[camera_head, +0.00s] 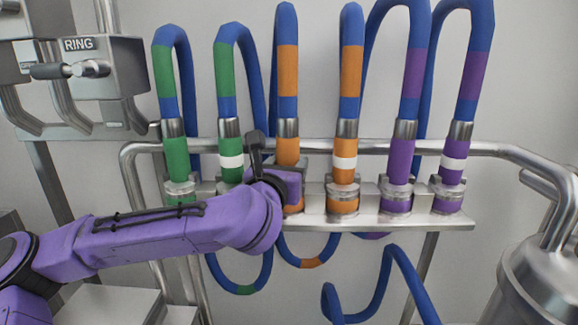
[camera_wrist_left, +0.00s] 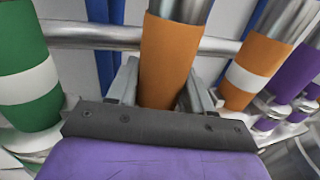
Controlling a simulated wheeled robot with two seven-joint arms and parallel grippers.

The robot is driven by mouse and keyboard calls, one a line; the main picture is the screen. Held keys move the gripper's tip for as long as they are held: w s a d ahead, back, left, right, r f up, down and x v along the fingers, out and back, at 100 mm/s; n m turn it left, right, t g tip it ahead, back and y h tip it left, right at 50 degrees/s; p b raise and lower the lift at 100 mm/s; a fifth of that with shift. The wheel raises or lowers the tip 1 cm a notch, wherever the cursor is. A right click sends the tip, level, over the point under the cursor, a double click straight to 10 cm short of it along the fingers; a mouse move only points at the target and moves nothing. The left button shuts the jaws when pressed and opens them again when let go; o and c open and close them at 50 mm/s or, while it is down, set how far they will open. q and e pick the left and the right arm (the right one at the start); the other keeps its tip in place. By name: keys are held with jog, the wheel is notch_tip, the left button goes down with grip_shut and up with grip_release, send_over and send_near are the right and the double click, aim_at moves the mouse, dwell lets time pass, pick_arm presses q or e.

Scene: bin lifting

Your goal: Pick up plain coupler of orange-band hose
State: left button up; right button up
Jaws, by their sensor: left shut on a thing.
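The plain coupler of the orange-band hose (camera_head: 288,152) stands upright in the rack, a solid orange sleeve with no white stripe. Its lower part is hidden behind my left gripper (camera_head: 284,172). In the left wrist view the plain orange coupler (camera_wrist_left: 167,55) stands between the two grey fingers of my left gripper (camera_wrist_left: 165,88), which is shut on it. The orange-band hose (camera_head: 288,65) loops up from the coupler. The other orange coupler, with a white stripe (camera_head: 344,163), stands to the right. My right gripper is not in view.
Green couplers stand to the left, the nearer one white-striped (camera_head: 231,161). Purple couplers (camera_head: 401,165) stand to the right. A metal rail (camera_head: 490,149) runs behind them above the steel shelf (camera_head: 310,221). A RING-labelled box (camera_head: 105,62) hangs at upper left; a metal vessel (camera_head: 525,285) stands at lower right.

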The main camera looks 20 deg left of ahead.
aim_at(285, 154)
pick_arm(q)
jog(key=shift+r+b, duration=0.35)
jog(key=shift+b, duration=0.2)
notch_tip(285, 154, up, 2)
jog(key=shift+s+r+b, duration=0.15)
jog(key=shift+r+b, duration=0.1)
jog(key=shift+b, duration=0.75)
jog(key=s+r, duration=0.1)
jog(key=s+d+r+b, duration=0.1)
jog(key=r, duration=0.1)
jog(key=s+r+b, duration=0.1)
jog(key=s+r, duration=0.1)
jog(key=shift+d+r, duration=0.1)
jog(key=shift+d, duration=0.3)
jog(key=s+d+r+b, duration=0.3)
jog(key=s+r+b, duration=0.1)
jog(key=s, duration=0.4)
jog(key=shift+s+d+r, duration=0.2)
jog(key=shift+s+r, duration=0.15)
